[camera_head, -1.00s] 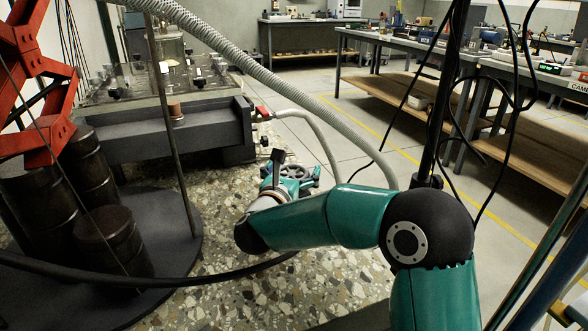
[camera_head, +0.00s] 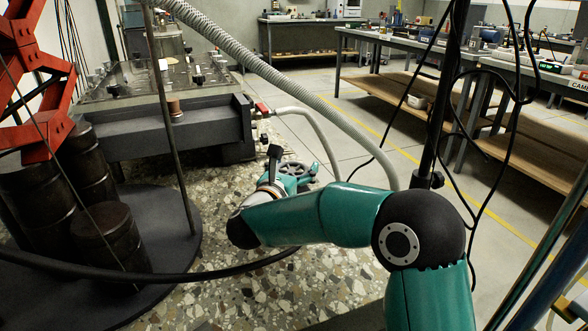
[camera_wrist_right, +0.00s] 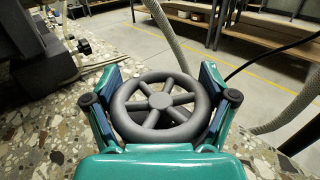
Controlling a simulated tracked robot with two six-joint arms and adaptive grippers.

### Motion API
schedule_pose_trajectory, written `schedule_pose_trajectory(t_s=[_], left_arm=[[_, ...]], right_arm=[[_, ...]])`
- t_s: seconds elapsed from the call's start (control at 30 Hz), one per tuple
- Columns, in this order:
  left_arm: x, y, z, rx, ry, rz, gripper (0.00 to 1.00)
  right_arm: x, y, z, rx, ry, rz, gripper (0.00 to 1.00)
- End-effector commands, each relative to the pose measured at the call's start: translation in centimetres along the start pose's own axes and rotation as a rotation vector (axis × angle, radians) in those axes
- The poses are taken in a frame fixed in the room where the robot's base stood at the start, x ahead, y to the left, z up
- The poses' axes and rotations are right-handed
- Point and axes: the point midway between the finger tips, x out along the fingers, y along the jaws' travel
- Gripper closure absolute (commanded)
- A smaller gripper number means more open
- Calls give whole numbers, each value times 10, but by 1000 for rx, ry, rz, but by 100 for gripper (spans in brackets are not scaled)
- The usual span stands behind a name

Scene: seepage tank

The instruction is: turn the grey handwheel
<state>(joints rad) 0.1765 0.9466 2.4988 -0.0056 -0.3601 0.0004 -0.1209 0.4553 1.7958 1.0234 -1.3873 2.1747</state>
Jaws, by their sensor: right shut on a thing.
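The grey handwheel (camera_wrist_right: 160,101) is a round, thick-rimmed wheel with several spokes and a hub, in the middle of the right wrist view. In the head view the handwheel (camera_head: 296,168) shows small beyond my right wrist, partly covered by the gripper. My right gripper (camera_wrist_right: 161,76) has one teal finger on each side of the rim and is shut on the wheel. In the head view the right gripper (camera_head: 289,177) shows at the end of the teal arm. What the wheel is mounted on is hidden. My left gripper is not in view.
A dark grey tank (camera_head: 170,133) with a clear top stands at the left, with a red-handled valve (camera_head: 262,110) at its end. A ribbed hose (camera_head: 270,80) crosses above. A pale hose (camera_head: 318,128) curves near the wheel. Workbenches (camera_head: 420,86) stand at the back right.

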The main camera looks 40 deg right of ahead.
Motion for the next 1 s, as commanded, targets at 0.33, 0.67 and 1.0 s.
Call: schedule_pose_trajectory(t_s=[0.33,0.67,1.0], left_arm=[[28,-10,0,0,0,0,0],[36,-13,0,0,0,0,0],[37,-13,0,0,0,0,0]], right_arm=[[-1,-3,-4,4,-1,-228,51],[-2,-7,-1,2,-1,-426,51],[-3,-9,0,0,0,-493,51]])
